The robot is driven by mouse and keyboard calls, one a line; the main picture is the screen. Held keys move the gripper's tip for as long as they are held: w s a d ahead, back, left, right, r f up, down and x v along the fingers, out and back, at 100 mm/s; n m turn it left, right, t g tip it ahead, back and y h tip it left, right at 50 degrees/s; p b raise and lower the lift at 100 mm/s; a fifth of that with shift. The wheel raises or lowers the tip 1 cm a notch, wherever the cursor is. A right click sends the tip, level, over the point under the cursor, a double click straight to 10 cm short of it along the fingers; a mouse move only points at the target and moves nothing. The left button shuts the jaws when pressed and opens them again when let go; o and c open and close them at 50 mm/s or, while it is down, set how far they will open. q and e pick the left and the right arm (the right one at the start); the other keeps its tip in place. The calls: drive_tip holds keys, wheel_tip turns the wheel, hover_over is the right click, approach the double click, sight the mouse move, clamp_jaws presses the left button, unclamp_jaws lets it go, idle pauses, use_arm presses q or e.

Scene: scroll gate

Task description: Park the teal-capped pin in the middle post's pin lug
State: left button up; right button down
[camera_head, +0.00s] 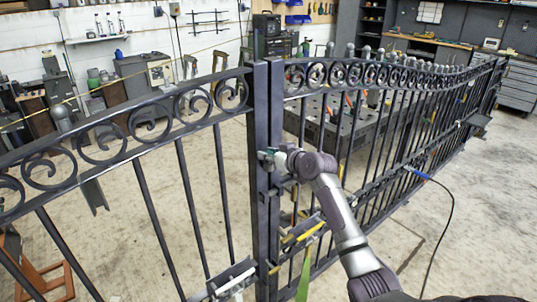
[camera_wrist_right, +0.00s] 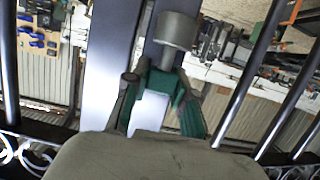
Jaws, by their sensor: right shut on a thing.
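The middle post (camera_head: 258,120) is the dark upright where the two gate panels meet. My right gripper (camera_head: 270,159) is against or just beside its upper part, shut on the teal-capped pin; a small teal patch shows at its fingertips. In the right wrist view, teal parts (camera_wrist_right: 166,82) show between the fingers, with a grey cylinder (camera_wrist_right: 175,30) beyond them, in front of the post (camera_wrist_right: 107,60). I cannot tell pin from finger parts there, nor which piece is the pin lug. Whether the pin is in a lug is hidden. My left gripper is not in view.
Barred gate panels with scrolls run left (camera_head: 150,118) and right (camera_head: 380,72) of the post. A yellow bar (camera_head: 308,232) and a green strip (camera_head: 303,278) are low by the post. A blue-ended cable (camera_head: 418,173) hangs at right. A workbench (camera_head: 335,128) stands behind.

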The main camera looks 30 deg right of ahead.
drive_tip(key=shift+f+b, duration=0.35)
drive_tip(key=shift+f, duration=0.25)
drive_tip(key=c, duration=0.9)
unclamp_jaws()
drive_tip(key=shift+o, duration=0.2)
drive_tip(key=a+v, duration=0.1)
drive_tip(key=v, duration=1.1)
drive_tip(key=shift+d, duration=0.5)
